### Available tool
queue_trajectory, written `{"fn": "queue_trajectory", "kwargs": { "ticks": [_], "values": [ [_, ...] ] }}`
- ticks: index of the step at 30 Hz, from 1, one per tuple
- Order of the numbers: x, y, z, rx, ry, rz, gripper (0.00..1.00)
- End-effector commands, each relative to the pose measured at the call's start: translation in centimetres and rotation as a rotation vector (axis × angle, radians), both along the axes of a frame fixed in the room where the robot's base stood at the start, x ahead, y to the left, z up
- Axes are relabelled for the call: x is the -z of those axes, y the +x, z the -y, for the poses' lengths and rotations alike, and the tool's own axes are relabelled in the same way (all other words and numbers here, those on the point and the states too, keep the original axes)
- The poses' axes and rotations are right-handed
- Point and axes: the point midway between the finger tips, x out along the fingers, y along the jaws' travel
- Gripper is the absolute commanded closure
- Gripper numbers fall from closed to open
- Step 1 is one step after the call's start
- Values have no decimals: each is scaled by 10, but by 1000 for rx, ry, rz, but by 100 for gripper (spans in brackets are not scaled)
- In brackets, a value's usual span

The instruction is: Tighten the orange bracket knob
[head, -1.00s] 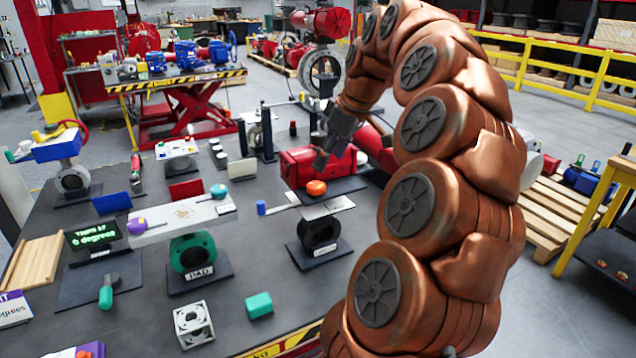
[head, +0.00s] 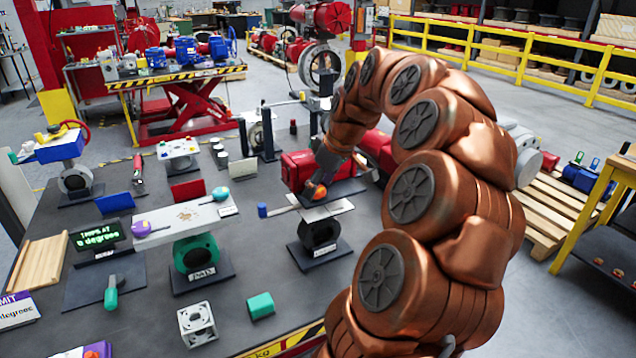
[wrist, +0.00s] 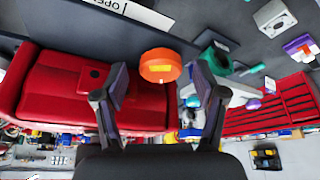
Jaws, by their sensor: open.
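The orange knob (head: 319,191) sits on a light grey bracket plate (head: 338,208) above a black valve body on the dark table. In the wrist view the round orange knob (wrist: 160,65) lies ahead, between the two fingertips and slightly beyond them. My gripper (head: 318,178) is right at the knob in the head view and partly hides it. In the wrist view my gripper (wrist: 161,88) is open with dark fingers on either side of the knob. I cannot tell whether a finger touches it.
A red actuator (head: 300,167) stands just behind the knob. A blue-tipped handle (head: 263,210) sticks out left of the bracket. A green valve (head: 195,252) with a white plate stands further left. The table front has bare room beside a teal block (head: 261,306).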

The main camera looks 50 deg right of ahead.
Motion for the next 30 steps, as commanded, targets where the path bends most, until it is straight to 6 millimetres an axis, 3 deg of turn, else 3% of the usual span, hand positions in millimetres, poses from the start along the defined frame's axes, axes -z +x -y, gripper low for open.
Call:
{"fn": "queue_trajectory", "kwargs": {
  "ticks": [8,25,30],
  "values": [
    [1,0,0,0,0,0,29],
    [1,0,-1,-1,0,-1,88],
    [2,1,-3,4,0,-1,89]
  ]
}}
